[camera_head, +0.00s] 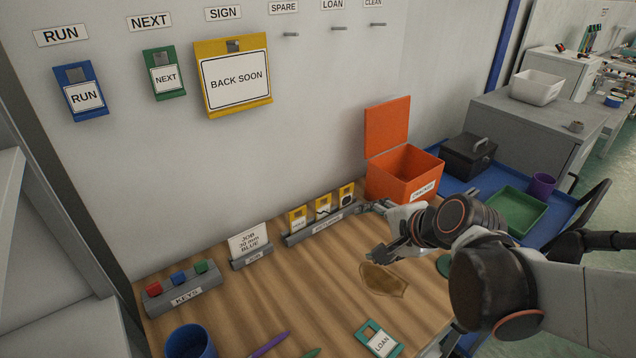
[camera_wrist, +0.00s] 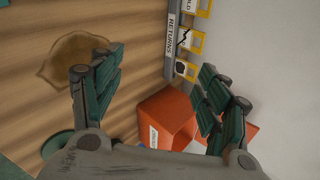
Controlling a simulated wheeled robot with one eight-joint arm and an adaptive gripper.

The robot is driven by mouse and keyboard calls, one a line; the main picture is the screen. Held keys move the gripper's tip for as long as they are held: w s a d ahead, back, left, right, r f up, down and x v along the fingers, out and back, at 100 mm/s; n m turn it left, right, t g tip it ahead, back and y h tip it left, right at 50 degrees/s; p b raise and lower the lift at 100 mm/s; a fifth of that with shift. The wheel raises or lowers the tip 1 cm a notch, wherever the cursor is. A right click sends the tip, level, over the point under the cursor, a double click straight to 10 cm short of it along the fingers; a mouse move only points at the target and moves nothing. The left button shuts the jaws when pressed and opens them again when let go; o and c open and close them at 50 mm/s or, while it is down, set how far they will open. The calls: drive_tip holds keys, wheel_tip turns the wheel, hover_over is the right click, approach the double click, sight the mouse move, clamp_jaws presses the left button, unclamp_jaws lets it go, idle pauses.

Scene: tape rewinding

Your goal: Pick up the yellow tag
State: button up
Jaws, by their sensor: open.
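Three yellow-framed tags stand in a grey rack (camera_head: 320,226) labelled RETURNS at the back of the wooden table. The left tag (camera_head: 298,219) bears text, the middle tag (camera_head: 323,206) a dark mark, and the right tag (camera_head: 346,194) a dark round shape. The wrist view shows them at its top, including the dark-round one (camera_wrist: 186,70). My gripper (camera_head: 376,230) is open and empty, to the right of the rack's right end. In the wrist view my gripper (camera_wrist: 160,68) has its two green-padded fingers spread wide, with nothing between them.
An open orange box (camera_head: 393,175) stands behind my gripper. A brown patch (camera_head: 385,280) lies on the table. A LOAN tag (camera_head: 379,339), a blue cup (camera_head: 190,342) and a keys rack (camera_head: 182,289) are nearer. A yellow BACK SOON sign (camera_head: 236,80) hangs on the wall.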

drive_tip(key=w+a+f+m+t+y+p, duration=0.1)
drive_tip(key=w+f+m+t+y+p, duration=0.15)
drive_tip(key=w+m, duration=0.75)
drive_tip(key=m+b, duration=0.1)
drive_tip(key=m, duration=0.4)
approach(324, 210)
drive_tip(key=w, duration=0.2)
drive_tip(key=shift+y, duration=0.35)
drive_tip(key=shift+w+a+f+b, duration=0.2)
drive_tip(key=shift+w+a+b, duration=0.2)
drive_tip(key=shift+w+a, duration=0.35)
drive_tip(key=shift+w+a+f+b, duration=0.25)
drive_tip(key=shift+w+a+b, duration=0.2)
drive_tip(key=shift+w+a, duration=0.25)
drive_tip(key=shift+w+a+f+b, duration=0.2)
drive_tip(key=shift+w+a+b, duration=0.2)
drive_tip(key=shift+w+a, duration=0.35)
drive_tip(key=shift+d, duration=0.2)
drive_tip(key=c, duration=0.9)
